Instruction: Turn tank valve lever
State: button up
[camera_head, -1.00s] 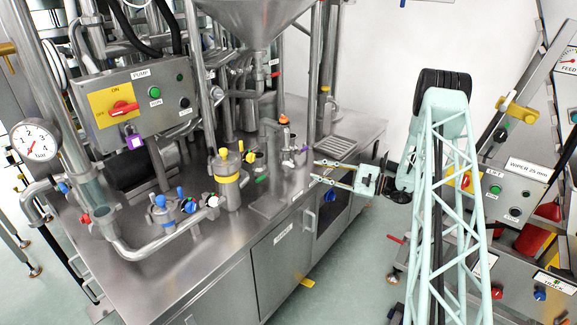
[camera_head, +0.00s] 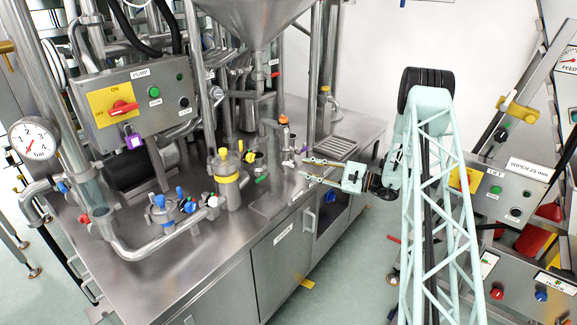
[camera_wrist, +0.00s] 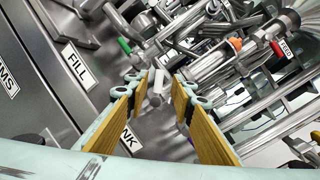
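In the wrist view a pale grey lever-like handle (camera_wrist: 156,88) shows its round end between the fingertips of my gripper (camera_wrist: 157,92). A label ending in "NK" (camera_wrist: 130,140) is partly covered by the left finger. The fingers are apart, with wood-coloured pads, and I see no contact with the handle. In the head view my gripper (camera_head: 302,169) is open at the right end of the steel bench, beside a small upright pipe fitting with an orange top (camera_head: 283,119). The handle is too small to make out clearly there.
A "FILL" label (camera_wrist: 76,65) and a green handle (camera_wrist: 124,46) are left of the fingers in the wrist view. A yellow-banded vessel (camera_head: 228,181) stands left of my gripper. The steel bench (camera_head: 200,255) is bare at the front. A drain grate (camera_head: 336,147) lies behind.

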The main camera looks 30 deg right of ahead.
aim_at(290, 164)
jog(key=shift+b+x, duration=0.55)
jog(key=shift+x, duration=3.75)
jog(key=shift+a, duration=0.1)
grip_shut()
